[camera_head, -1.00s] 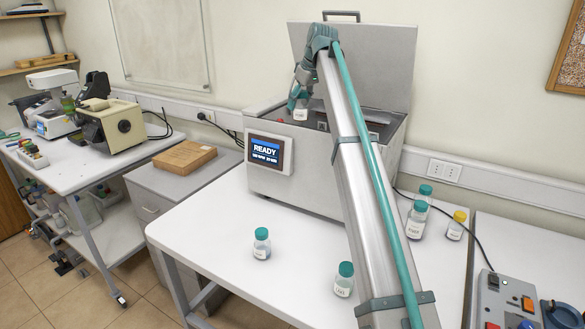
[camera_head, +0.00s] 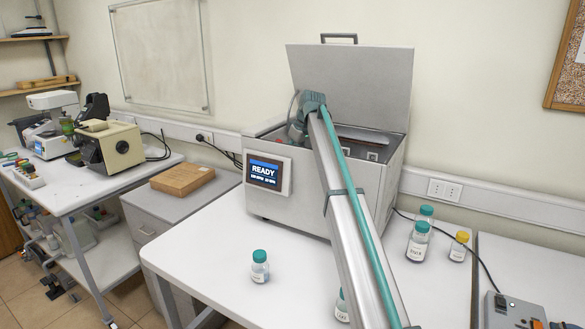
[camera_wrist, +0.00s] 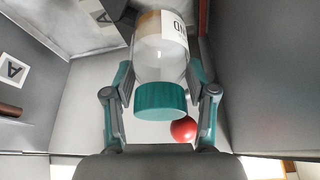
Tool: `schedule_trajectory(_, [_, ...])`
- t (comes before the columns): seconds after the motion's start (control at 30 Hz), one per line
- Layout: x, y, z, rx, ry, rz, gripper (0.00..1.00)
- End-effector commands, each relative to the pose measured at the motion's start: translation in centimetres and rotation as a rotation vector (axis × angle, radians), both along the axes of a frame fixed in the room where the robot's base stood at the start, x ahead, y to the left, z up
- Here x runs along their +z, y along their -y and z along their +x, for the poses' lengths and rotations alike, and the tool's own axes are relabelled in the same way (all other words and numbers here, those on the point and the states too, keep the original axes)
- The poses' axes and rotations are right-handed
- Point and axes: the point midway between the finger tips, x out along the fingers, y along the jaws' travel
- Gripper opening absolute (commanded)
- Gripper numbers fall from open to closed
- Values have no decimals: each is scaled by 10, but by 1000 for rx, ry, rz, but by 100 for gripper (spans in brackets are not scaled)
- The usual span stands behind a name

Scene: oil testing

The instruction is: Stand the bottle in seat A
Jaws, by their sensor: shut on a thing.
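My gripper (camera_wrist: 160,82) is shut on a clear bottle (camera_wrist: 160,60) with a teal cap and a white, partly visible label. In the wrist view the bottle's cap faces the camera, and its far end points to the top. The gripper and bottle are down inside the open grey machine (camera_head: 325,190); in the head view the machine's walls and my arm hide the bottle. Whether the bottle touches a seat cannot be told.
A red ball-shaped knob (camera_wrist: 184,129) is beside the bottle cap. The machine's lid (camera_head: 350,85) stands open, and its screen (camera_head: 265,171) reads READY. A teal-capped bottle (camera_head: 260,266) stands on the table in front; several more bottles stand to the right.

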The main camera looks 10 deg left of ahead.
Motion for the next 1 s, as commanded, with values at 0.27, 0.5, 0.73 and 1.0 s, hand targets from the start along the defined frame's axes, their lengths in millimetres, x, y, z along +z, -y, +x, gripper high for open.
schedule_trajectory(0.27, [-18,0,0,0,0,0,13])
schedule_trajectory(0.5, [-50,0,-1,-1,-1,1,13])
schedule_trajectory(0.73, [-57,0,0,0,1,0,13])
schedule_trajectory(1.0, [-60,0,0,0,0,0,60])
